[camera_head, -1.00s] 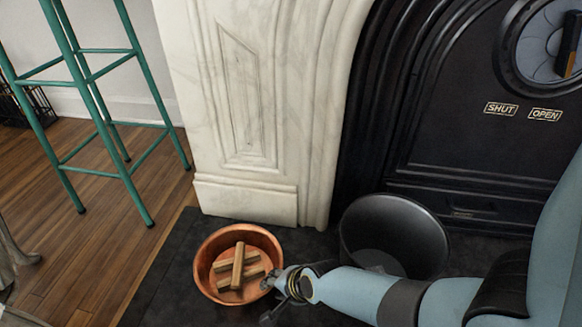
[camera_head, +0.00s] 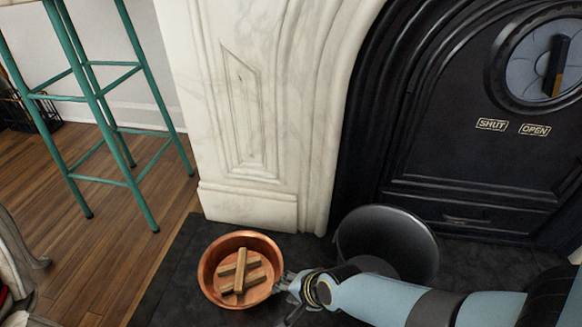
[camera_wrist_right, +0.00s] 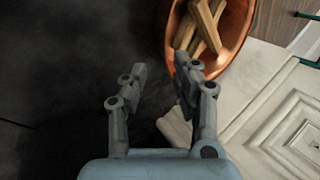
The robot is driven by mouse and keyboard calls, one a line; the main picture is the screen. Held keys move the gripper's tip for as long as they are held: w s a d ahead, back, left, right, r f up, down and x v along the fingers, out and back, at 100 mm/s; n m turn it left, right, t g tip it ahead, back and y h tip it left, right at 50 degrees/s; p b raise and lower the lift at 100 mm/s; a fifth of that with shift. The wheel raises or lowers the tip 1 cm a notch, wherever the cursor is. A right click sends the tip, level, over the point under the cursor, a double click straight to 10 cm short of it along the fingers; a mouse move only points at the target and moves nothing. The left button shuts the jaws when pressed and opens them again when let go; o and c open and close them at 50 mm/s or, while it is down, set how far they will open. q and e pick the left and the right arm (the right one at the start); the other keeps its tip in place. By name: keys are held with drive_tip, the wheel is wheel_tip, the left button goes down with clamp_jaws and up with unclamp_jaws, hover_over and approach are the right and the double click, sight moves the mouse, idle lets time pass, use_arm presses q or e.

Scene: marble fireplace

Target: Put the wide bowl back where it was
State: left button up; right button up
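The wide copper bowl (camera_head: 208,285) stands upright on the dark hearth slab, in front of the white marble pillar, with several wooden sticks (camera_head: 240,271) in it. Its rim also shows at the upper right of the right wrist view (camera_wrist_right: 238,48). My right gripper (camera_head: 284,287) is just right of the bowl, close to its rim. In the right wrist view the two fingers (camera_wrist_right: 160,80) are apart with nothing between them. One finger overlaps the bowl's edge in that view; I cannot tell whether it touches. My left gripper is not in view.
A black bucket (camera_head: 392,235) stands right of the bowl, behind my right arm. The black stove front (camera_head: 455,165) and marble pillar (camera_head: 250,205) close off the back. A green stool (camera_head: 130,180) stands left on the wood floor. The slab left of the bowl is clear.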

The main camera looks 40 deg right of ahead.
wheel_tip(320, 180, up, 18)
drive_tip(key=s+d+n+t, duration=0.1)
drive_tip(key=s+n+t, duration=0.15)
drive_tip(key=n, duration=0.65)
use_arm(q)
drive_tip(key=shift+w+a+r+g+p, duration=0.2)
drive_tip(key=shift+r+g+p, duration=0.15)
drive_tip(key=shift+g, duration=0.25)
use_arm(e)
drive_tip(key=s+d+r+n+h, duration=0.1)
drive_tip(key=s+r+n, duration=0.6)
drive_tip(key=s+r, duration=0.1)
drive_tip(key=shift+s+n, duration=0.25)
drive_tip(key=shift+n, duration=0.15)
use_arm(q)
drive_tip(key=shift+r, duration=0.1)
